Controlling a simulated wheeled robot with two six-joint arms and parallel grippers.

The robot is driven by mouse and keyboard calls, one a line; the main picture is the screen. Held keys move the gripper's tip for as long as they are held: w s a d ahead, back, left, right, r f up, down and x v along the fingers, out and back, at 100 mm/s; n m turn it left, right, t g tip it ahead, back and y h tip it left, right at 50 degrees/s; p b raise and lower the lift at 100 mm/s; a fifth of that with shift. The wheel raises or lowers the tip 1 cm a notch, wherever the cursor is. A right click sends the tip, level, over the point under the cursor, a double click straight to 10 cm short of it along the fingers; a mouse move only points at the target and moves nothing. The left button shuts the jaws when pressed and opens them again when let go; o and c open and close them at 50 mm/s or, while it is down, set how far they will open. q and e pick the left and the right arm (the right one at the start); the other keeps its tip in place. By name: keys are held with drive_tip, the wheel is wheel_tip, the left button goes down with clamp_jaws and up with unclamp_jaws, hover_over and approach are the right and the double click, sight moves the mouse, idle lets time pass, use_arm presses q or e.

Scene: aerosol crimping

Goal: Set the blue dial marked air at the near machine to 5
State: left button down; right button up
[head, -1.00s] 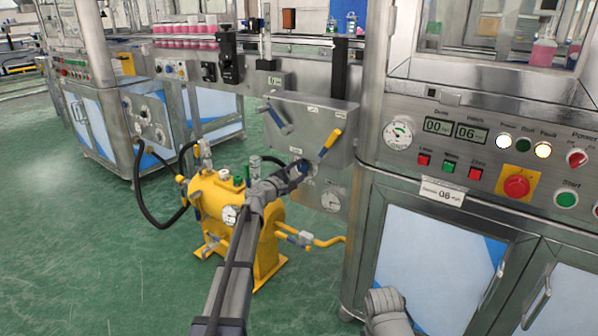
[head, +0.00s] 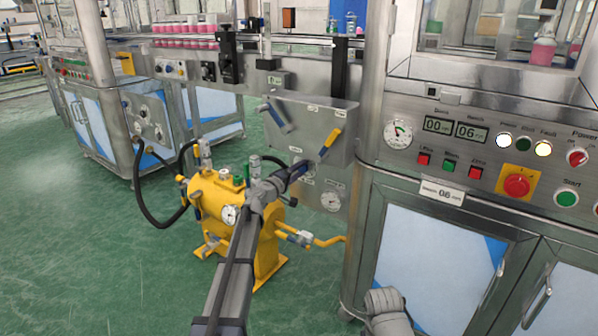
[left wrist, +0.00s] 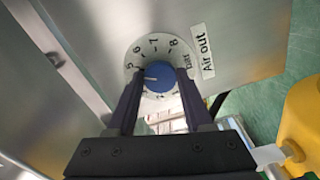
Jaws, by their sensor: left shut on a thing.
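The blue dial (left wrist: 158,76) shows in the left wrist view on a round white scale plate (left wrist: 160,47) with numbers, beside a label reading "Air out" (left wrist: 202,51). A pale mark on the dial's left side points toward the area near the 5. My left gripper (left wrist: 160,88) is shut on the dial, one finger on each side. In the head view my left gripper (head: 300,169) reaches the steel panel below the valve box, and its fingers mostly hide the dial. My right gripper is not in view.
The valve box (head: 308,128) with a yellow-blue lever (head: 331,141) sits just above the gripper. A yellow tank (head: 262,245) stands under my left arm. The machine cabinet (head: 430,240) is at right.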

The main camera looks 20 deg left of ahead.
use_arm(q)
drive_tip(key=shift+m, duration=0.4)
drive_tip(key=shift+c, duration=1.5)
unclamp_jaws()
drive_tip(key=shift+s, duration=0.15)
drive_tip(key=v, duration=0.7)
drive_tip(key=shift+s+a, duration=0.15)
drive_tip(key=shift+s, duration=0.1)
